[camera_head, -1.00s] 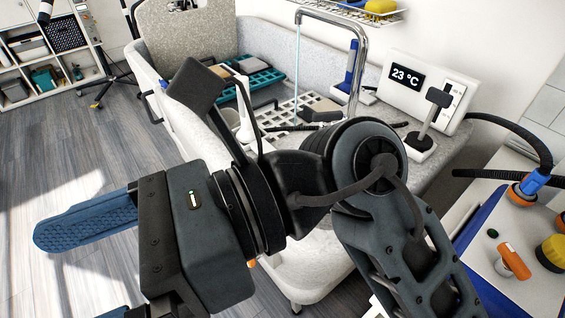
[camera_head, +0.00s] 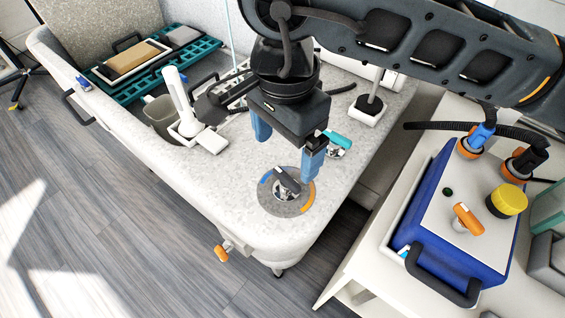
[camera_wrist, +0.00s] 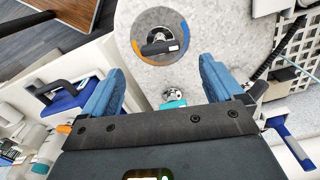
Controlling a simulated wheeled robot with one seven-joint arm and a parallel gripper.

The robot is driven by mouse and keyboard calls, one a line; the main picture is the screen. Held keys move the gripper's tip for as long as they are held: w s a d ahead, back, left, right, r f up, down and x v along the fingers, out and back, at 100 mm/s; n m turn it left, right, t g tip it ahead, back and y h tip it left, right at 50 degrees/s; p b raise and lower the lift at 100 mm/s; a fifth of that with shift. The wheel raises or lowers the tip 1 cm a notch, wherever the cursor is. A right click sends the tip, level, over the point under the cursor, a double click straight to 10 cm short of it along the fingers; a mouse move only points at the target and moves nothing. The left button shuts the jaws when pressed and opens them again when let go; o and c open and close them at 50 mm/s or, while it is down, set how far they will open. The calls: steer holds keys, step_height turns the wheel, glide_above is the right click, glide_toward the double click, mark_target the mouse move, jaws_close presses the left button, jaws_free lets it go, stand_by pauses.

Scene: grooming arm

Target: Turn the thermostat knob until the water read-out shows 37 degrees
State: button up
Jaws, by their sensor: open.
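The thermostat knob (camera_head: 287,182) is a dark bar grip on a round grey dial plate (camera_head: 283,208) edged with a blue and an orange arc. It sits on the speckled tub rim near the front corner. The knob (camera_wrist: 159,47) also shows in the wrist view, ahead of the fingertips. My gripper (camera_head: 287,147) has blue fingers, points down and is open and empty, above and behind the knob without visible contact. In the wrist view my gripper (camera_wrist: 160,75) has its fingers wide apart. The read-out's digits are not visible now.
A teal-handled tap (camera_head: 337,142) stands close to my right finger. A blue box with orange and yellow knobs (camera_head: 460,225) stands to the right. An orange-handled valve (camera_head: 222,252) juts from the tub's front.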

mark_target(284, 179)
step_height(284, 179, down, 7)
steer(key=shift+s+f+p, duration=0.1)
steer(key=shift+f+p, duration=0.1)
steer(key=shift+p, duration=0.6)
steer(key=shift+c, duration=0.3)
steer(key=c, duration=1)
